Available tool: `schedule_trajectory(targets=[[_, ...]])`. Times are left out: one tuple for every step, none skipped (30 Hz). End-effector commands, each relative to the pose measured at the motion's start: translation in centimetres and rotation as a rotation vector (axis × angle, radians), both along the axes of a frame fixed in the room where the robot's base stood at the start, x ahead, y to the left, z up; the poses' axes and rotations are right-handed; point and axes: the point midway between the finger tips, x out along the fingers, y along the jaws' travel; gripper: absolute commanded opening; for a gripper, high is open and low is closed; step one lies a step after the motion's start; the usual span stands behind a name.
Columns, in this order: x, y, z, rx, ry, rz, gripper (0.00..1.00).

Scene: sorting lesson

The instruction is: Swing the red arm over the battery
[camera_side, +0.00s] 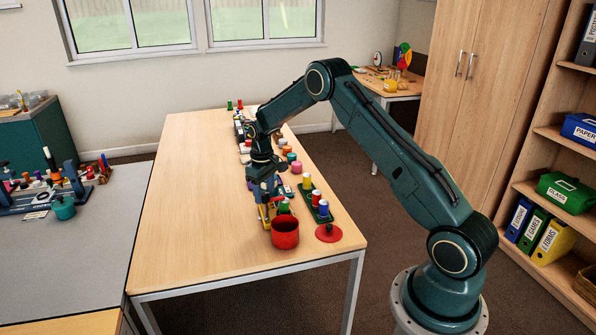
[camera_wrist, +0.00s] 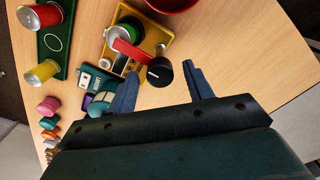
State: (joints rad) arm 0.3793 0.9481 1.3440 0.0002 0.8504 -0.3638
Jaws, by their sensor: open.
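The red arm (camera_wrist: 135,52) with a black knob (camera_wrist: 160,71) at its end shows in the wrist view, on a yellow tray (camera_wrist: 150,38). A green battery (camera_wrist: 124,30) stands right beside the red arm; whether the arm overlaps it I cannot tell from this angle. In the side view the yellow tray (camera_side: 266,222) and green battery (camera_side: 284,206) sit behind the red pot, and the red arm is not clear there. My gripper (camera_wrist: 162,88) is open, its two fingers apart with the black knob near the gap between them. In the side view my gripper (camera_side: 263,190) is low over the tray.
A red pot (camera_side: 285,235) and its red lid (camera_side: 328,233) are near the table's front edge. A green tray (camera_wrist: 55,47) with red (camera_wrist: 38,16) and yellow (camera_wrist: 42,72) batteries is close by. Small coloured pieces line the table's far side. The table's left half is clear.

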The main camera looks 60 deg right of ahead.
Motion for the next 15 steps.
schedule_trajectory(targets=[[0.0,0.0,0.3,0.000,-0.001,0.000,0.51],[0.0,0.0,0.5,0.000,-0.001,0.000,0.51],[0.1,0.0,0.8,0.000,-0.002,0.000,0.51],[0.1,0.0,1.1,-0.001,-0.002,0.000,0.51],[0.1,0.0,1.4,-0.001,-0.003,0.000,0.51],[0.1,0.0,1.8,-0.001,-0.004,0.000,0.51],[0.1,0.0,2.2,-0.001,-0.003,0.000,0.51],[0.1,0.0,2.6,-0.001,-0.003,0.000,0.51],[0.1,0.0,3.2,-0.001,-0.004,0.000,0.51],[0.1,0.0,3.6,-0.002,-0.005,0.000,0.51],[0.1,0.0,4.1,-0.002,-0.004,0.000,0.51],[0.1,0.0,4.8,-0.002,-0.004,0.000,0.51],[0.1,0.0,5.3,-0.002,-0.005,0.000,0.51],[0.1,0.0,5.9,-0.002,-0.005,0.000,0.51],[0.1,-0.1,6.5,-0.002,-0.005,0.000,0.51]])
